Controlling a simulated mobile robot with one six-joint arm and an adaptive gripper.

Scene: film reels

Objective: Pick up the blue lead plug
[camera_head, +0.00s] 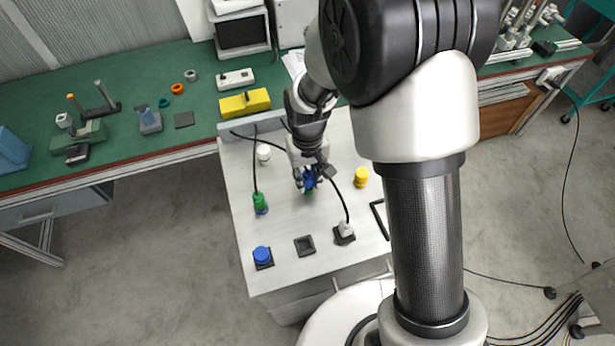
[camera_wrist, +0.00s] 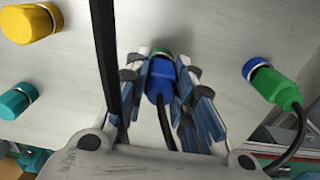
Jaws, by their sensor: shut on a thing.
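The blue lead plug (camera_wrist: 161,78) sits between my gripper's fingers in the wrist view, with a black cable running from its near end. In the head view the blue plug (camera_head: 309,182) shows just below my gripper (camera_head: 308,180), partly covered by the fingers. My gripper (camera_wrist: 163,88) is shut on it. A green piece (camera_wrist: 160,52) shows at the plug's far end. I cannot tell whether the plug is clear of the green piece or still joined to it.
A green plug (camera_head: 260,201) stands left on the white worktop (camera_head: 285,225). A white plug (camera_head: 346,229), a blue capped piece (camera_head: 262,254), an empty black square (camera_head: 305,245) and a yellow cylinder (camera_head: 361,176) are nearby. A teal cylinder (camera_wrist: 16,101) shows in the wrist view.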

